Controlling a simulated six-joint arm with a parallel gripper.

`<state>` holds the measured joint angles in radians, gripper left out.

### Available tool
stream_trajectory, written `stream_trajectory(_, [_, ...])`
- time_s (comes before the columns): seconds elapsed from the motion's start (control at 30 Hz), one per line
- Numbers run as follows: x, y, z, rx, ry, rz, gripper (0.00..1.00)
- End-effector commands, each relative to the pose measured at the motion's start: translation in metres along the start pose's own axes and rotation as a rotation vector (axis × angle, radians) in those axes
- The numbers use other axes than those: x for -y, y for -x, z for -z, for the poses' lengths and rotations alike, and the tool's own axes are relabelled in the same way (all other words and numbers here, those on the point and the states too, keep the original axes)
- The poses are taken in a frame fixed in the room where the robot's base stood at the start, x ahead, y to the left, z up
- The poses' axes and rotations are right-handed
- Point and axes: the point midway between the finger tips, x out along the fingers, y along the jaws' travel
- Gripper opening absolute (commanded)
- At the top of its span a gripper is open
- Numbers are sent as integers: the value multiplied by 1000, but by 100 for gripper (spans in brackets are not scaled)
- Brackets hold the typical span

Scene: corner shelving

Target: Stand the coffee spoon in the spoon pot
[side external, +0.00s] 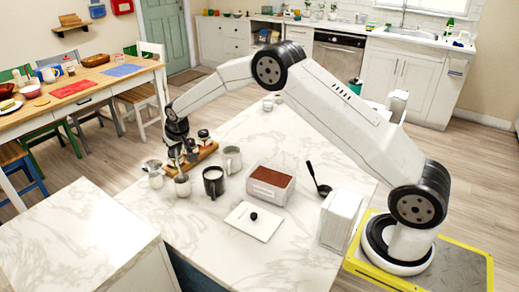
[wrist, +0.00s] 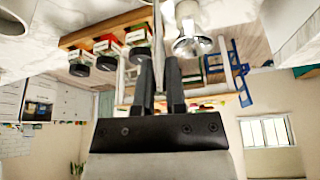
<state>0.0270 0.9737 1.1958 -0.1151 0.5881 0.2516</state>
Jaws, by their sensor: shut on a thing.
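My gripper (side external: 178,152) is over the counter, in front of the wooden rack, pointing down. In the wrist view its two dark fingers (wrist: 160,90) are closed on the thin handle of the coffee spoon (wrist: 158,45), which runs on to the top edge of the picture. In the side view the spoon is too small to make out clearly. A small pale pot (side external: 182,187), which looks like the spoon pot, stands just below my gripper. I cannot tell whether the spoon's lower end is inside it.
A wooden rack (side external: 205,152) with dark-lidded jars stands close behind.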

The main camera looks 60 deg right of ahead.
Motion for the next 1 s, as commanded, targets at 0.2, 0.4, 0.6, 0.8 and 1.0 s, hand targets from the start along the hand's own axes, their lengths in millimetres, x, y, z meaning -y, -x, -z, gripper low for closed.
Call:
stream_trajectory(0.2, [0,-8,-3,0,0,0,0])
stream_trajectory(0.4, [0,-12,-5,-1,0,0,0])
stream_trajectory(0.6, [0,-12,-5,-1,0,0,0])
stream_trajectory(0.8, [0,-12,-5,-1,0,0,46])
stream_trajectory(1.0, [0,-12,-5,0,0,0,56])
